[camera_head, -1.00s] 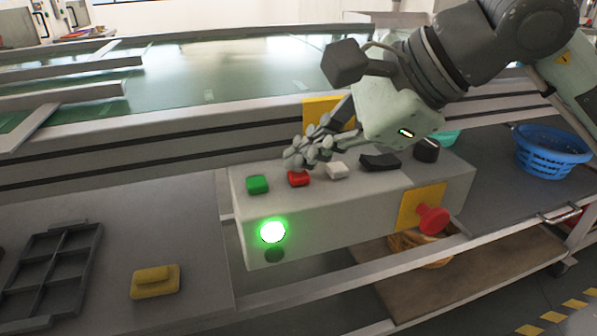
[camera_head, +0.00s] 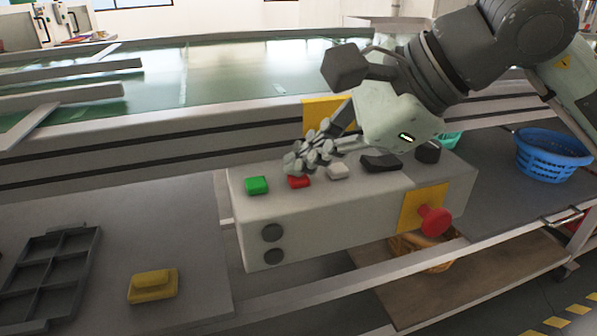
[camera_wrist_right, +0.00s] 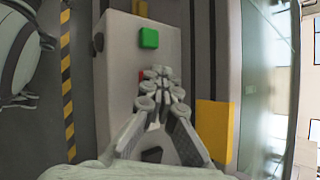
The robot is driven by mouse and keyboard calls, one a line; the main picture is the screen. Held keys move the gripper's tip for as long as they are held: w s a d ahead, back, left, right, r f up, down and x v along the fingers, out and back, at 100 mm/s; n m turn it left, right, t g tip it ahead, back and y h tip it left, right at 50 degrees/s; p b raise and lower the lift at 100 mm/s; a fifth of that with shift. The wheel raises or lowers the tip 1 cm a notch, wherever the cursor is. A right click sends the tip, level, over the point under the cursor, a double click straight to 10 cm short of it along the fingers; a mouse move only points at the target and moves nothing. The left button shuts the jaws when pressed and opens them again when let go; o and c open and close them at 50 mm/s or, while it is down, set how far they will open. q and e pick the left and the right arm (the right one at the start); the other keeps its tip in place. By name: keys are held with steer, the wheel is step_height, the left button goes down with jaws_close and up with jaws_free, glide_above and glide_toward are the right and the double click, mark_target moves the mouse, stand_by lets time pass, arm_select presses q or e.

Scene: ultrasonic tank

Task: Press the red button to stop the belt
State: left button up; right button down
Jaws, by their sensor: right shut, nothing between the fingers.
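The control box (camera_head: 335,215) is a grey box beside the conveyor belt (camera_head: 200,88). On its top sit a green button (camera_head: 257,185), a red button (camera_head: 299,182), a white button (camera_head: 337,171) and a black switch (camera_head: 381,163). A red mushroom knob (camera_head: 434,220) on a yellow plate is on its front. My right gripper (camera_head: 296,162) is shut and empty, its fingertips at the red button, which they partly cover. In the right wrist view the fingertips (camera_wrist_right: 155,75) hide most of the red button (camera_wrist_right: 141,76). Contact is hard to tell. The left gripper is out of view.
A yellow block (camera_head: 152,286) and a dark grid tray (camera_head: 50,270) lie on the left table. A blue basket (camera_head: 552,155) stands at the right, and a yellow panel (camera_head: 328,114) rises behind the box.

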mark_target(304, 178)
steer(key=shift+r+p, duration=0.3)
steer(key=shift+r, duration=0.55)
steer(key=shift+r+p, duration=1.35)
steer(key=shift+r, duration=1.15)
